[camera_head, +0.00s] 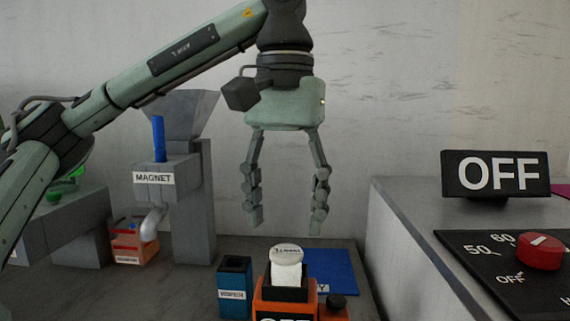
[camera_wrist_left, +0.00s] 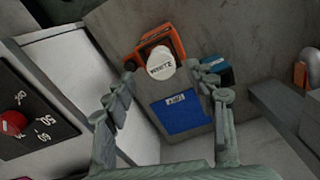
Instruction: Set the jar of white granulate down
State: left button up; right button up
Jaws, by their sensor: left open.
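The jar of white granulate (camera_head: 287,265) stands upright in the orange device (camera_head: 272,302) at the bottom centre of the head view. In the left wrist view its white lettered lid (camera_wrist_left: 161,63) shows in front of the orange device (camera_wrist_left: 150,42). My left gripper (camera_head: 286,228) hangs above the jar with its fingers apart and nothing between them. In the left wrist view the fingers (camera_wrist_left: 160,92) stand either side, clear of the jar. My right gripper is not in view.
A blue mat (camera_head: 335,268) lies behind the jar, and a dark blue container (camera_head: 234,285) stands to its left. A grey magnet machine (camera_head: 165,178) is further left. A grey cabinet with an OFF sign (camera_head: 497,174) and a red knob (camera_head: 539,252) is at the right.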

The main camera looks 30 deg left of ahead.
aim_at(286, 253)
pick_arm(q)
jog(key=shift+r, duration=2.95)
